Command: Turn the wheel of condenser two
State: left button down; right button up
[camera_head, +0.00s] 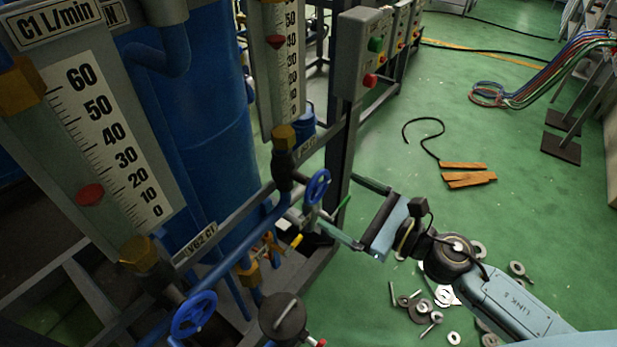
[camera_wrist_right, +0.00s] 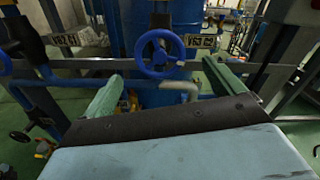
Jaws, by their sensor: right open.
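The wheel of condenser two (camera_head: 317,187) is a small blue spoked handwheel on the frame's pipework. It shows in the right wrist view (camera_wrist_right: 159,53) near the upper middle, beside the label V63 C2 (camera_wrist_right: 200,41). My right gripper (camera_head: 340,220) is open and empty, just right of and below the wheel in the head view. In the right wrist view its two green fingers (camera_wrist_right: 162,74) are spread to either side of the wheel, which appears a little beyond the tips. I cannot tell whether they touch. My left gripper is not in view.
A second blue wheel (camera_head: 195,315) sits lower left by the label V62 C1 (camera_head: 193,243). Flow meter C1 (camera_head: 110,140), a blue tank (camera_head: 205,130) and a control box (camera_head: 358,55) stand around. Washers and bolts (camera_head: 430,300) lie on the green floor.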

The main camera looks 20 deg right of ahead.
aim_at(320, 190)
jog(key=p+x, duration=0.2)
jog(key=x, duration=0.7)
jog(key=shift+w+a, duration=0.1)
jog(key=shift+w, duration=0.05)
jog(key=c, duration=1)
